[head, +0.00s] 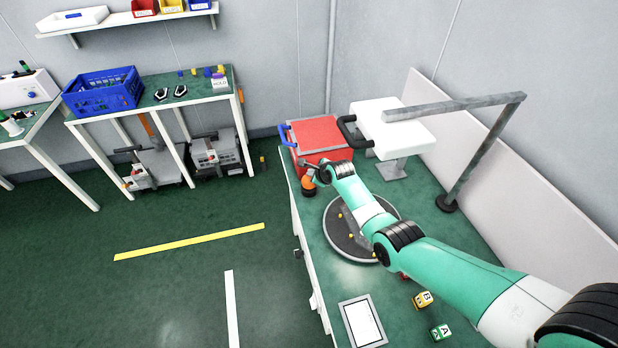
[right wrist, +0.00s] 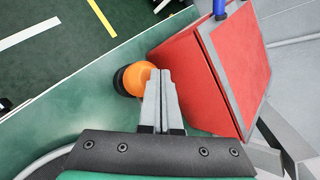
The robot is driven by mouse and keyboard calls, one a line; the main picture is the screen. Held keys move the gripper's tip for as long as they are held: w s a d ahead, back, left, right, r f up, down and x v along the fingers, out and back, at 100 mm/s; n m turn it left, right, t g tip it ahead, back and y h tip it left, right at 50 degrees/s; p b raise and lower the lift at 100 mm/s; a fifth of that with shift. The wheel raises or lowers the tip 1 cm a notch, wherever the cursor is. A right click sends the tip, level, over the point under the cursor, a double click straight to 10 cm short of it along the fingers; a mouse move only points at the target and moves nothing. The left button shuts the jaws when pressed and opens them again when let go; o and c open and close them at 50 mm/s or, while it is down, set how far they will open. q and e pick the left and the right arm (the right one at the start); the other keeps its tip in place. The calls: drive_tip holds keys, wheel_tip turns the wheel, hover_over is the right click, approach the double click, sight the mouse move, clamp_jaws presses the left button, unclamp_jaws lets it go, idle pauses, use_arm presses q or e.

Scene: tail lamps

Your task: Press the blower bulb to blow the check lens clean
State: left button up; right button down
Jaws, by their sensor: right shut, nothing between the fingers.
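The blower bulb (head: 308,186) is orange with a black end and stands near the left edge of the green bench, in front of the red box. In the right wrist view the orange bulb (right wrist: 136,76) is just left of my fingertips, which partly cover it. My right gripper (head: 312,167) is shut and empty, its closed fingers (right wrist: 163,76) pointing down at the bulb's side. I cannot tell whether they touch it. I cannot make out the check lens. My left gripper is not in view.
The red box (head: 322,132) with a blue handle (head: 284,134) stands close behind the bulb. A white machine (head: 393,127) and a grey post with an overhead arm (head: 480,150) are behind right. A round turntable (head: 335,222) lies under my arm. A tablet (head: 362,323) and lettered blocks (head: 422,300) are nearer.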

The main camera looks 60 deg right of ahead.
drive_tip(key=shift+f+b, duration=0.6)
drive_tip(key=shift+f, duration=0.1)
idle(0.4)
idle(0.3)
drive_tip(key=shift+r+p, duration=1.1)
drive_tip(key=shift+r, duration=0.05)
wheel_tip(320, 180, up, 5)
drive_tip(key=p, duration=0.4)
drive_tip(key=shift+r+p, duration=0.1)
drive_tip(key=shift+p, duration=0.3)
drive_tip(key=shift+a, duration=0.1)
